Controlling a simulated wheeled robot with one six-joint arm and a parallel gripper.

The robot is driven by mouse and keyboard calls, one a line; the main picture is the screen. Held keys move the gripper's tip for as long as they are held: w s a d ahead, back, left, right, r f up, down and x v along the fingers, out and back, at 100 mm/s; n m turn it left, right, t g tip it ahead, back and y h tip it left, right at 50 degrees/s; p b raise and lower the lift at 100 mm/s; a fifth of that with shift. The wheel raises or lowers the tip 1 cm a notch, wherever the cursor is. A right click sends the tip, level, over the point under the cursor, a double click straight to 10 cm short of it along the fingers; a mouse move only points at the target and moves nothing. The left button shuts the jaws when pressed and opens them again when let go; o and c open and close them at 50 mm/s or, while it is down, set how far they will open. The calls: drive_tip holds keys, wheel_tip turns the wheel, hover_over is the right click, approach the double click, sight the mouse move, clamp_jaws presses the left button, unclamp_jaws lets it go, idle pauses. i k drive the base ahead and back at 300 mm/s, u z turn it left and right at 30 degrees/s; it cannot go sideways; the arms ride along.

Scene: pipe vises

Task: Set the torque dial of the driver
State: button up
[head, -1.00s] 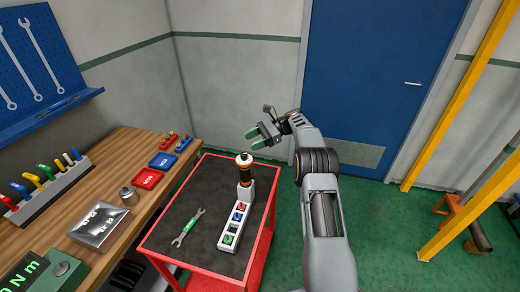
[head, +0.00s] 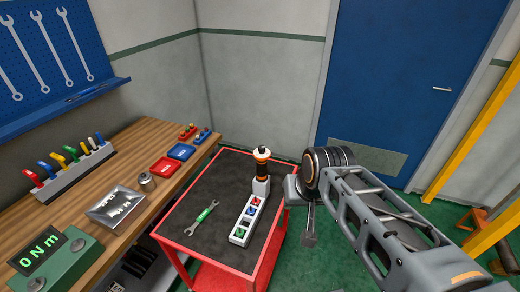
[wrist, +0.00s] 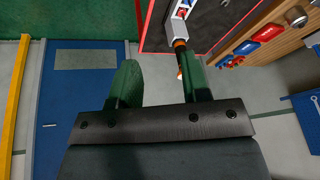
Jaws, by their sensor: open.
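The driver (head: 262,165), with a black grip and orange bands, stands upright in the end block of a light grey socket rack (head: 241,230) on the cart's dark top. Its upper end has a pale collar and a dark knob; the dial marks are too small to read. In the wrist view the driver (wrist: 186,58) shows beside the inner side of the right-hand finger; whether it is nearer or farther than the finger I cannot tell. My gripper (wrist: 160,82) is open with its two green fingers apart. Its fingers are hidden in the head view, where my wrist is right of the driver.
A green-handled wrench (head: 201,217) lies left of the rack on the red cart (head: 222,266). The wooden bench (head: 118,180) at left holds a green readout box (head: 52,262) showing "0 Nm", a metal box, trays and a tool rack. A blue door (head: 392,80) is behind.

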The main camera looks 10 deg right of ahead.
sight(262, 148)
drive_tip(key=k, duration=0.45)
drive_tip(key=z, duration=1.65)
drive_tip(key=i, duration=1.7)
drive_tip(key=u, duration=3.35)
drive_tip(key=i, duration=0.5)
